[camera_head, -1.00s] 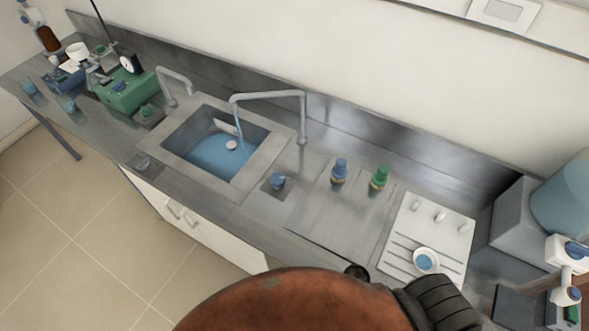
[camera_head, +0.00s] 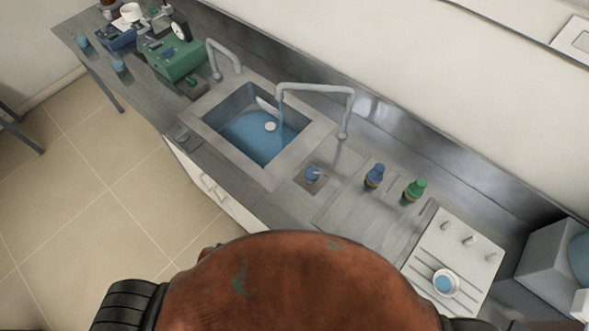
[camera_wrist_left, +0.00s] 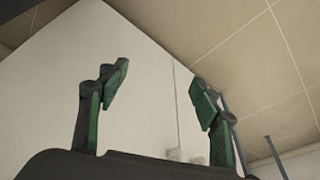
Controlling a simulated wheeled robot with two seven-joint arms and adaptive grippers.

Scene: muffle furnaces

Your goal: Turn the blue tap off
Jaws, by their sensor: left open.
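The blue tap (camera_head: 312,174) is a small blue knob on a dark square plate on the steel counter, right of the sink (camera_head: 315,137). Water runs from the large bent spout (camera_head: 318,88) into the sink, where blue water stands around a small white disc. A green knob (camera_head: 196,82) sits on a similar plate beyond the sink's left side. The blue tap is not in that view. My right gripper is not in view.
A blue bottle (camera_head: 375,176) and a green bottle (camera_head: 415,190) stand right of the tap. A white plate-like unit (camera_head: 470,247) with a small dish (camera_head: 446,283) lies further right. Green equipment (camera_head: 175,57) stands at the far left. Open tiled floor (camera_head: 90,200) lies left.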

